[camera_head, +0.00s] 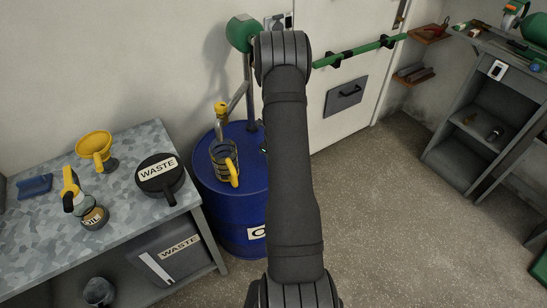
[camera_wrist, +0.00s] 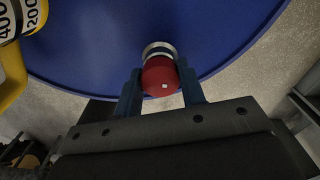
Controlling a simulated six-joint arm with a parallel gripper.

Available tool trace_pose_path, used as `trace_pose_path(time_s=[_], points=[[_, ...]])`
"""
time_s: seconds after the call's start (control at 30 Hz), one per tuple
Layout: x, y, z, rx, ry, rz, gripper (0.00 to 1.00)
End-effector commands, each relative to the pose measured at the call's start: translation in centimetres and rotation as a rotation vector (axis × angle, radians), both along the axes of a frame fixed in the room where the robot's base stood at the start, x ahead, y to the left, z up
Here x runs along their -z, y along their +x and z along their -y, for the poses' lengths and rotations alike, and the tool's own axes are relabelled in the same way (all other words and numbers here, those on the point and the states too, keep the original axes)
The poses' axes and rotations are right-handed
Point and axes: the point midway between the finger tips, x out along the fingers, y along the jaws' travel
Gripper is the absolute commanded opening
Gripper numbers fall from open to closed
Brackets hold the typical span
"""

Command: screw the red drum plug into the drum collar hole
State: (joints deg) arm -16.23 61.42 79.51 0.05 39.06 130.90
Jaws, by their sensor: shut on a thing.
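The red drum plug (camera_wrist: 161,80) shows in the wrist view between the two blue fingers of my gripper (camera_wrist: 160,92), which is shut on it. The metal drum collar (camera_wrist: 158,48) shows just beyond the plug on the drum's top. The blue drum (camera_head: 235,200) stands in the middle of the head view. There my arm hides the plug, the collar and my gripper.
A measuring jug with a yellow handle (camera_head: 224,160) stands on the drum, left of my arm. The floor (camera_head: 385,215) to the right is clear.

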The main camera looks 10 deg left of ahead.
Motion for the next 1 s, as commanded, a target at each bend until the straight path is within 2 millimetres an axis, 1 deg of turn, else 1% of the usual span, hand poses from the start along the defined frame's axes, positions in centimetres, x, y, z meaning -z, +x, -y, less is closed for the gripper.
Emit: trace_pose_path(time_s=[0.17,0.47,0.7,1.0], points=[[0.03,-0.02,0.00,0.114,0.000,-0.001,0.23],[0.03,-0.03,0.00,0.135,0.000,-0.001,0.23],[0.04,-0.03,0.00,0.271,0.000,-0.001,0.24],[0.04,-0.04,0.01,0.290,0.000,-0.001,0.24]])
